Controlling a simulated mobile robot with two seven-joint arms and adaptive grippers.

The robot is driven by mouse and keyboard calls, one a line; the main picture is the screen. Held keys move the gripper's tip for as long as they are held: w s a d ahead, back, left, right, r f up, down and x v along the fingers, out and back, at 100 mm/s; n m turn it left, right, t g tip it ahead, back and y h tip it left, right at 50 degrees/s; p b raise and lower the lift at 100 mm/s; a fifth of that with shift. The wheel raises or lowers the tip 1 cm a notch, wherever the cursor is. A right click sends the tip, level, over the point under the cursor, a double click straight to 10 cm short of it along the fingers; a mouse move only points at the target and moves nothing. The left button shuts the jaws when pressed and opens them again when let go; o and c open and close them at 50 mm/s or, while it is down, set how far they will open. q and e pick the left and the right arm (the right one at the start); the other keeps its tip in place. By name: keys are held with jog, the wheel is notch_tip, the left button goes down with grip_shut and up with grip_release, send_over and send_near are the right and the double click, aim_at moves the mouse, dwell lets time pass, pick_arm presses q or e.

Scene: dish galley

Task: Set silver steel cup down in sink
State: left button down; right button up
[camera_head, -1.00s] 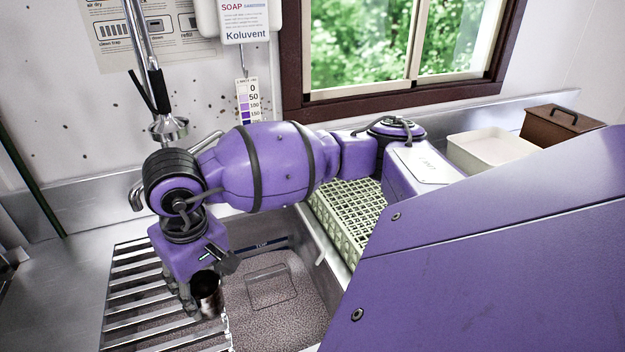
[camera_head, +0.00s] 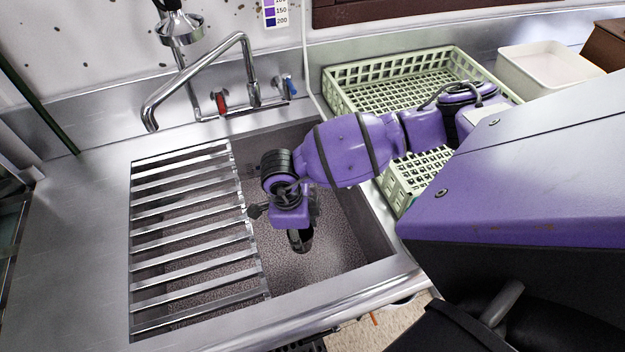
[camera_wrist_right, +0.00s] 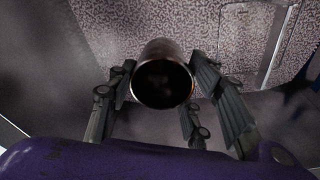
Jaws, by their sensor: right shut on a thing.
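The silver steel cup (camera_head: 301,240) is in my right gripper (camera_head: 297,228), over the open right part of the sink (camera_head: 335,240). In the right wrist view the cup (camera_wrist_right: 163,78) sits between the fingers of the gripper (camera_wrist_right: 165,95), with its dark open mouth facing the camera. The speckled sink floor (camera_wrist_right: 140,25) shows beyond it. The gripper hides part of the cup in the head view, and I cannot tell whether its base touches the floor. My left gripper is not in view.
A slatted metal rack (camera_head: 195,235) covers the sink's left part. A faucet (camera_head: 205,80) with red and blue handles stands behind. A green crate (camera_head: 385,75) sits right of the sink, with a white tub (camera_head: 545,68) beyond it.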

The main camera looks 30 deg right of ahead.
aim_at(306, 239)
jog(key=m, duration=0.3)
jog(key=d+f+m, duration=0.1)
jog(key=m, duration=0.2)
jog(key=d+f+m+y, duration=0.1)
jog(key=m, duration=0.2)
jog(key=shift+w+f+g, duration=0.25)
jog(key=shift+g, duration=0.05)
jog(key=f+m, duration=0.2)
jog(key=f, duration=0.2)
jog(key=d+f+m, duration=0.1)
jog(key=f+m, duration=0.1)
jog(key=f, duration=0.2)
jog(key=f+m, duration=0.2)
jog(key=f, duration=0.1)
jog(key=shift+d+f+m+y, duration=0.2)
jog(key=shift+f+m+y, duration=0.1)
jog(key=shift+f+y, duration=0.1)
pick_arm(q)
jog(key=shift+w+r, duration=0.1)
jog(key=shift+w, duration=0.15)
pick_arm(e)
jog(key=shift+w, duration=0.1)
jog(key=o, duration=0.7)
jog(key=shift+f, duration=0.15)
jog(key=o, duration=0.4)
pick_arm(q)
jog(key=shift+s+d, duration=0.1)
